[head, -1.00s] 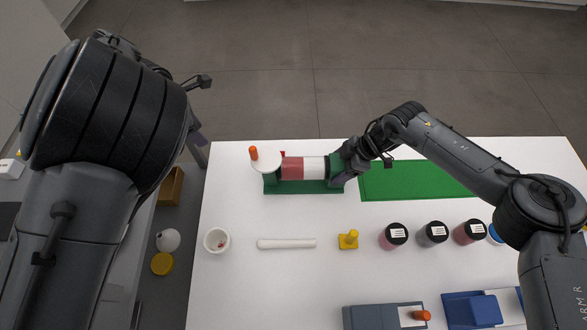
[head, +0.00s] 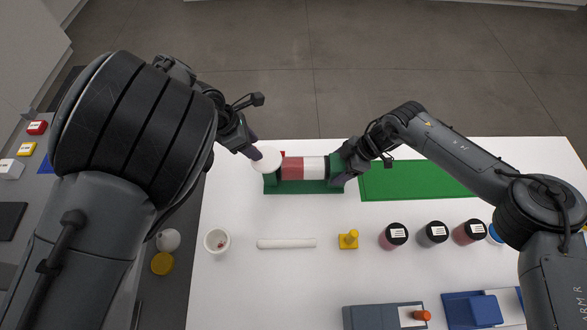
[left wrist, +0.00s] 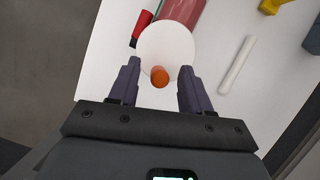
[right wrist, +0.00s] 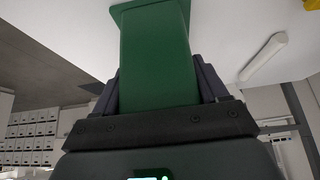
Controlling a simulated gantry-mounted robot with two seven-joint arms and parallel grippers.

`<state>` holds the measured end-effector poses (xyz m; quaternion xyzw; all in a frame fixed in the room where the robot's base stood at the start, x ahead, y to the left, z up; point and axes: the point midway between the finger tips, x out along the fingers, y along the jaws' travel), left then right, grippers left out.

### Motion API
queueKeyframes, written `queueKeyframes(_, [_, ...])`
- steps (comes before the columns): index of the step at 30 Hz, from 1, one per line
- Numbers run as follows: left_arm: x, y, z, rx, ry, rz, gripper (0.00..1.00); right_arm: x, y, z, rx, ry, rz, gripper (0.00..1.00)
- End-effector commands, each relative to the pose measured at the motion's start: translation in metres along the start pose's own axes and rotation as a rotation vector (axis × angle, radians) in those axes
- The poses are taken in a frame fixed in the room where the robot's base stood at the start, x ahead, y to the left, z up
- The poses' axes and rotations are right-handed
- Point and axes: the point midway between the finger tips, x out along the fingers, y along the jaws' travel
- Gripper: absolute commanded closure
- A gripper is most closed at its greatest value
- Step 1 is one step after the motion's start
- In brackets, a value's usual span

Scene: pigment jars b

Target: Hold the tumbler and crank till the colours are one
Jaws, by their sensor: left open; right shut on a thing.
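The tumbler's drum (head: 303,168) shows a red part and a white part; it lies level in a green stand (head: 300,187). A white crank disc (head: 266,160) is at its left end; it also shows in the left wrist view (left wrist: 165,47). The disc's orange knob (left wrist: 160,78) sits between the fingers of my open left gripper (left wrist: 158,84), with gaps on both sides. In the head view my left gripper (head: 254,150) hides the knob. My right gripper (right wrist: 160,85) is shut on the stand's green right end (right wrist: 158,60).
Grey and blue devices (head: 383,317) sit at the front.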

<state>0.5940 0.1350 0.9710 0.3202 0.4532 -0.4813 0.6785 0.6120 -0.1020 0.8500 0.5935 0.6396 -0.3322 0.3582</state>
Motion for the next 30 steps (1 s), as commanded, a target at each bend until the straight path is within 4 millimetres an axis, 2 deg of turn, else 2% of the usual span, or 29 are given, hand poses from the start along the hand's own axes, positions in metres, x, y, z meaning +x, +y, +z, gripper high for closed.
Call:
queueKeyframes(1, [0.006,0.0,-0.003,0.0,0.001,-0.001,0.52,0.003,-0.002,0.005,0.006,-0.008,-0.004,0.74])
queueKeyframes(9, [0.023,0.0,-0.01,0.0,0.001,0.001,0.52,0.003,-0.002,0.005,0.006,-0.008,-0.004,0.74])
queueKeyframes(21, [0.026,0.0,-0.011,0.0,0.001,0.003,0.52,0.003,-0.002,0.005,0.006,-0.007,-0.005,0.74])
queueKeyframes(23, [0.026,0.0,-0.011,0.0,0.001,0.003,0.6,0.003,-0.002,0.005,0.006,-0.007,-0.005,0.74])
queueKeyframes(30, [0.026,0.0,-0.011,0.0,0.001,0.003,0.96,0.003,-0.002,0.004,0.005,-0.007,-0.005,0.74])
